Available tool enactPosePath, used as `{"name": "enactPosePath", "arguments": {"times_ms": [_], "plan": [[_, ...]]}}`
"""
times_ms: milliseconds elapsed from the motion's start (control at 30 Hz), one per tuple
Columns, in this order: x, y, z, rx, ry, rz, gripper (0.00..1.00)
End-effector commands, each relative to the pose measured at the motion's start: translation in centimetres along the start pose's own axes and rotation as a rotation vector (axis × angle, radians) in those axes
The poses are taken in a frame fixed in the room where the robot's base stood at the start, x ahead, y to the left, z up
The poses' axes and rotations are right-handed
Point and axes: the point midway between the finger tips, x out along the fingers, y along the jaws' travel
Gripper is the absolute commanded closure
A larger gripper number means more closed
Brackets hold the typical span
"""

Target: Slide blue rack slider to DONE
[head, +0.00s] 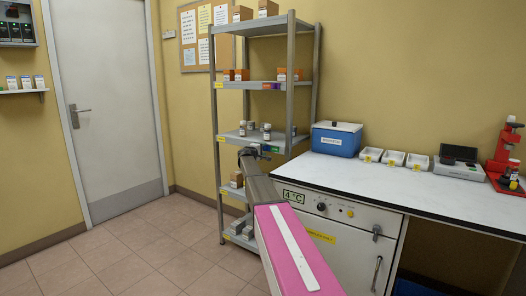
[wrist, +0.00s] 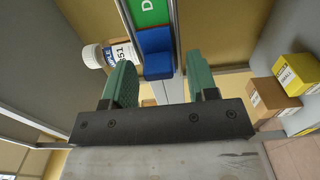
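The blue slider (wrist: 156,52) sits on a rail along the shelf edge in the wrist view, beside a green label (wrist: 150,12) on which a white "D" shows; the rest of the label is cut off. My gripper (wrist: 159,62) is open. Its two green fingers stand apart, one on each side of the slider, and a gap shows on both sides. In the head view my gripper (head: 252,152) is at the front edge of the rack's (head: 291,90) middle shelf, and a green label (head: 275,149) shows beside it. The slider is too small to make out there.
A white-capped bottle (wrist: 108,54) stands close to the left finger. Boxes (wrist: 283,92) lie to the right in the wrist view. In the head view a counter (head: 340,172) with a blue cooler (head: 337,143) stands right of the rack; the floor at left is clear.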

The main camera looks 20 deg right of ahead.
Motion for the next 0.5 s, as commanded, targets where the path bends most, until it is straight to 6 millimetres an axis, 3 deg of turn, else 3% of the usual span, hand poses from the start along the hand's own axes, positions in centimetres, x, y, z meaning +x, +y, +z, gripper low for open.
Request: {"name": "enactPosePath", "arguments": {"times_ms": [267,500], "plan": [[-1.2,0.0,0.1,0.000,0.000,0.000,0.47],[-5.1,0.0,0.2,0.000,0.001,0.000,0.47]]}}
